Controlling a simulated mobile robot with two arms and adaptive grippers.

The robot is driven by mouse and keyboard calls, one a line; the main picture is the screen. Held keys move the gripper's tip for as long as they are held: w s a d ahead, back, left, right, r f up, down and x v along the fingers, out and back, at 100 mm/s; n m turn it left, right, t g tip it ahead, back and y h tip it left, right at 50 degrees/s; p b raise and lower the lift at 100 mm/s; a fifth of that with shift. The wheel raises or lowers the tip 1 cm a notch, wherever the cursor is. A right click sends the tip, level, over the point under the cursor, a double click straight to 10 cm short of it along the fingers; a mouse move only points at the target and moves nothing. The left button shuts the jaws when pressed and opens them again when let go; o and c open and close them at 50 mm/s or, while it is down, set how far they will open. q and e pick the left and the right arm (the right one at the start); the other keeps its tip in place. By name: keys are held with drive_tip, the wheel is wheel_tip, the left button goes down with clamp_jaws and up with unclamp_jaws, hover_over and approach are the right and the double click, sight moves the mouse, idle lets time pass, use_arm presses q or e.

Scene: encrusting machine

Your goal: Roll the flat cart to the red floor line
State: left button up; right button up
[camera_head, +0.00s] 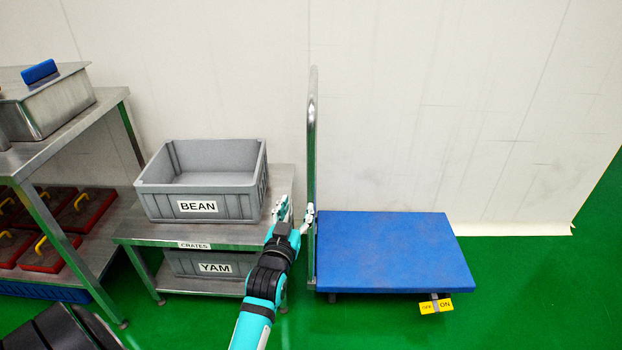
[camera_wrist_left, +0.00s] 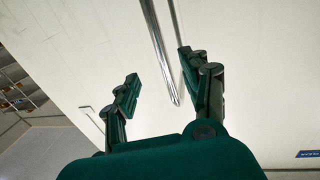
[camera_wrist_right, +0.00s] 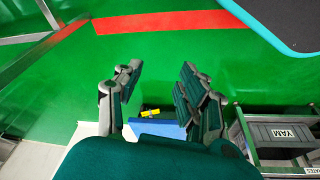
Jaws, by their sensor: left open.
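The flat cart (camera_head: 392,250) has a blue deck and stands by the white wall. Its upright metal handle (camera_head: 312,130) rises from the deck's left side. A yellow ON/OFF pedal (camera_head: 436,305) sits at its front edge. My left gripper (camera_head: 295,212) is open beside the handle, one finger close to it. In the left wrist view the handle (camera_wrist_left: 158,50) shows between the fingers; I cannot tell contact. The red floor line (camera_wrist_right: 165,22) shows in the right wrist view, not the head view. My right gripper (camera_wrist_right: 160,72) is open and empty above the green floor.
A low crate stand (camera_head: 133,230) left of the cart holds a grey BEAN crate (camera_head: 200,207) on top and a YAM crate (camera_head: 190,265) below. A steel table (camera_head: 60,133) stands farther left. Green floor (camera_head: 550,265) is clear right of the cart.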

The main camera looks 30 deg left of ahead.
use_arm(q)
drive_tip(key=b, duration=0.2)
approach(310, 175)
drive_tip(key=x, duration=0.5)
drive_tip(key=shift+f, duration=0.1)
drive_tip(key=b+x, duration=0.1)
drive_tip(key=x, duration=0.5)
drive_tip(key=shift+w, duration=0.15)
use_arm(e)
drive_tip(key=v, duration=0.5)
drive_tip(key=shift+d+r, duration=0.1)
drive_tip(key=shift+r, duration=0.25)
use_arm(q)
clamp_jaws()
